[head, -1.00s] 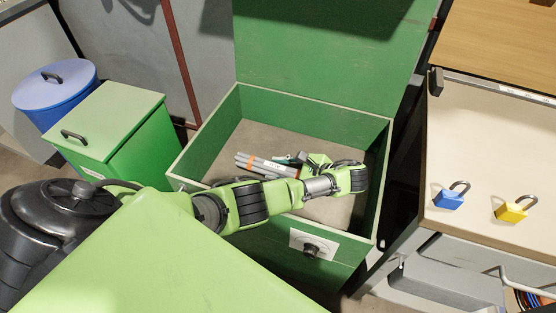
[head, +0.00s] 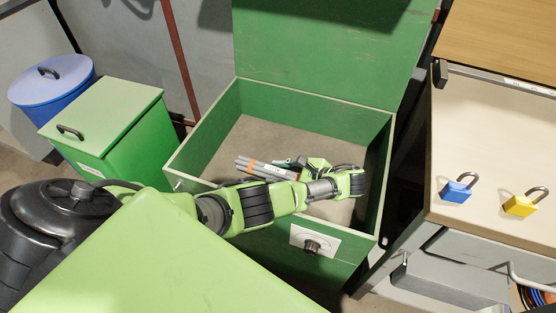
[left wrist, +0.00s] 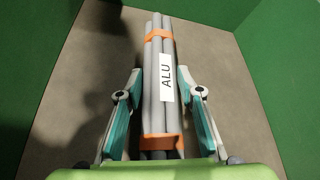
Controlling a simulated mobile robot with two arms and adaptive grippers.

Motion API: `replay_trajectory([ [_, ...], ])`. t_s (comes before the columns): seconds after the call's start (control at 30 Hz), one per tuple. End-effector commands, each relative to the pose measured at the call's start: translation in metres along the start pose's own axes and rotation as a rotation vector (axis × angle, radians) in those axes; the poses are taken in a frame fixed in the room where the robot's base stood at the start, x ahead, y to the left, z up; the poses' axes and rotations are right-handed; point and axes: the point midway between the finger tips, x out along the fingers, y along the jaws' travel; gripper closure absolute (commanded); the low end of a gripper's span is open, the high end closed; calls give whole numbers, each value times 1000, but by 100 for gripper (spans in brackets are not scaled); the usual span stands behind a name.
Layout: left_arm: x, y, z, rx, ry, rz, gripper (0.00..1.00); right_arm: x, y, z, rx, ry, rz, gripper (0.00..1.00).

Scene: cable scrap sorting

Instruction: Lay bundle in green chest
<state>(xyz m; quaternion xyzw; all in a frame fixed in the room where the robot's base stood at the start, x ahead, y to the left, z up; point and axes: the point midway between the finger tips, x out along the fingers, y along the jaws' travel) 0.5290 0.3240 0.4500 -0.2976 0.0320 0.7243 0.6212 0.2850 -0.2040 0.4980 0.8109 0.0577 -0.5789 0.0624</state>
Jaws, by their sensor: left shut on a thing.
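The bundle (left wrist: 151,82) is several grey rods held by orange bands, with a white label reading "ALU". It also shows in the head view (head: 262,168), partly hidden by my arm. My left gripper (left wrist: 160,100) is shut on the bundle, with a teal finger pad on each side of it; it shows in the head view too (head: 291,163). The green chest (head: 178,158) stands with its lid (head: 320,50) raised. The bundle and gripper are inside the chest's opening, over its brown floor. I cannot tell whether the bundle touches the floor. My right gripper is out of view.
A green bin (head: 103,115) and a blue round bin (head: 52,85) stand left of the chest, both lidded. At right, a bench (head: 480,130) carries a blue padlock (head: 457,190) and a yellow padlock (head: 522,204). The chest floor around the bundle is clear.

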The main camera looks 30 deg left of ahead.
Motion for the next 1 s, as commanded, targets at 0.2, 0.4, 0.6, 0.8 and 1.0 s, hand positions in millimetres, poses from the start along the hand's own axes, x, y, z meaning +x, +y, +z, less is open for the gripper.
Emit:
replay_trajectory([
  [0.2, 2, 0, -4, -2, -2, -2, 100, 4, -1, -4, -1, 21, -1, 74],
  [0.4, 3, 1, -5, -2, -2, -2, 100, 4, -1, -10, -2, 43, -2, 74],
  [0.6, 3, 2, -6, 0, 0, 0, 49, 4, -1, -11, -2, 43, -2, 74],
  [0.8, 3, 2, -6, 0, 0, 0, 49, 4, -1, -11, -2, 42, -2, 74],
  [1.0, -4, -3, 7, -1, 0, -1, 49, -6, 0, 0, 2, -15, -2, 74],
])
